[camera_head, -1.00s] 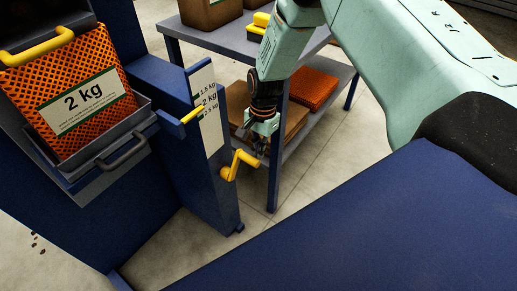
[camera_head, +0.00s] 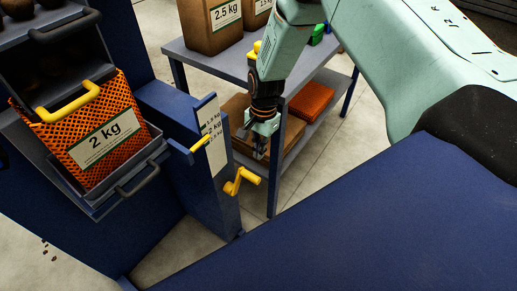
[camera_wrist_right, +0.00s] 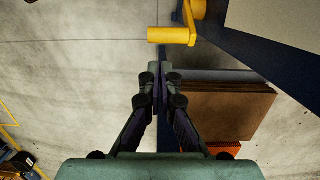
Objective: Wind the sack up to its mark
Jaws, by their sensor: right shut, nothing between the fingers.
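The orange mesh sack (camera_head: 112,135) with a "2 kg" label sits in a grey cradle on the blue machine at left, below a yellow bar handle (camera_head: 68,104). A yellow pointer (camera_head: 200,143) lies across a white scale plate (camera_head: 213,135) near its weight labels; its exact mark is too small to tell. The yellow crank (camera_head: 241,181) is on the blue post below, and shows in the wrist view (camera_wrist_right: 172,36). My right gripper (camera_head: 260,154) is shut and empty, pointing down beyond the crank. In the wrist view its fingertips (camera_wrist_right: 159,84) are apart from the crank. My left gripper is out of view.
A grey shelf table (camera_head: 208,58) stands behind my right gripper. Brown sacks (camera_head: 210,25) are on its top; an orange stack (camera_head: 311,100) and brown boards are below. A blue surface (camera_head: 340,225) fills the front right. Open floor lies between them.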

